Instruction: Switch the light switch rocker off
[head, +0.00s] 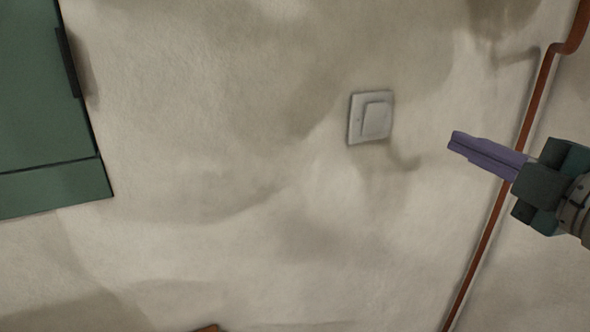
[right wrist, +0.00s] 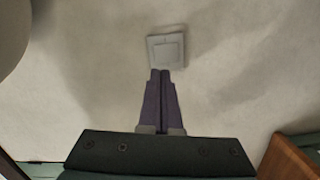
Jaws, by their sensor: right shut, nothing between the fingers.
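A light switch (head: 355,120) with a pale square plate and a raised rocker (head: 377,120) is on the wall, right of centre in the head view. My right gripper (head: 452,140) comes in from the right with its purple fingers together and empty. Its tips are to the right of the switch and a little lower in the picture, apart from it. In the right wrist view the switch (right wrist: 165,49) is just beyond the shut fingertips (right wrist: 160,71). I cannot tell which way the rocker is tipped. My left gripper is not in view.
A copper-coloured pipe (head: 530,110) runs down the wall at the right, behind my right gripper. A green cabinet (head: 45,100) is at the left. The stained wall (head: 220,130) between the cabinet and the switch is bare.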

